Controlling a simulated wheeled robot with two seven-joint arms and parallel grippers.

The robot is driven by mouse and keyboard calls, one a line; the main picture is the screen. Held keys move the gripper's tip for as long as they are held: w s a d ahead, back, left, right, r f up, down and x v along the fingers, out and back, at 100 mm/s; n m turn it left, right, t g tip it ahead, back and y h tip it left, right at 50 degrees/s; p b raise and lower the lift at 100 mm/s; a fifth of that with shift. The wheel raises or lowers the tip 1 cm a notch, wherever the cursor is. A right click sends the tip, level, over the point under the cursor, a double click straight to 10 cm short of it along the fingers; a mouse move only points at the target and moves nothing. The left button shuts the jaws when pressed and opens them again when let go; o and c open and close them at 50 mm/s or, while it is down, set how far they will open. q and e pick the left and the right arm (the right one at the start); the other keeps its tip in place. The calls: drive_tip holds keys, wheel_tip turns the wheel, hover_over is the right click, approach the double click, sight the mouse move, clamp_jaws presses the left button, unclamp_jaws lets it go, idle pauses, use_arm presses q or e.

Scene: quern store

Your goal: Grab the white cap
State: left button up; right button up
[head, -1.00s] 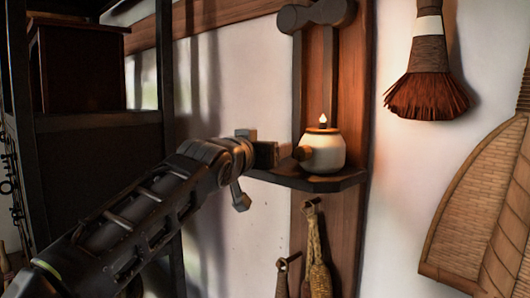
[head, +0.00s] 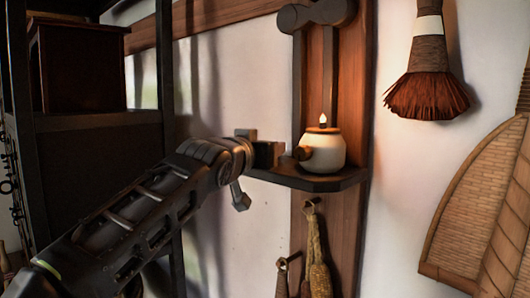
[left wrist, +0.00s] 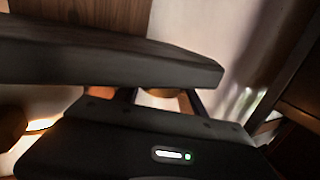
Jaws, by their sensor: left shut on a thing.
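No white cap shows clearly. A round white pot (head: 323,154) with a brown lid and a small lit flame on top stands upright on a dark wall shelf (head: 318,183). A short brown knob or spout (head: 303,153) sticks out of its left side. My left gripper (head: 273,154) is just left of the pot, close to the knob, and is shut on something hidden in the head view. In the left wrist view its dark jaws show small pale and orange patches (left wrist: 152,98) behind them, and I cannot tell what they are. My right gripper is not in view.
A brown broom (head: 428,85) hangs on the wall at the upper right, with a woven basket tray (head: 490,215) below it. Corded tools (head: 316,255) hang under the shelf. A dark shelving frame (head: 165,90) with a brown box stands at left. White wall lies between.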

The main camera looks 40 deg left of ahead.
use_arm(q)
drive_tip(key=shift+s+r, duration=0.1)
drive_tip(key=shift+r+b, duration=0.1)
drive_tip(key=shift+b, duration=0.2)
drive_tip(key=shift+s+r, duration=0.1)
drive_tip(key=shift+r, duration=0.3)
wheel_tip(320, 180, up, 6)
drive_tip(key=shift+f, duration=0.1)
drive_tip(key=s+a+b, duration=0.1)
drive_tip(key=s+b, duration=0.4)
drive_tip(key=s, duration=1.4)
drive_tip(key=shift+s+a, duration=0.35)
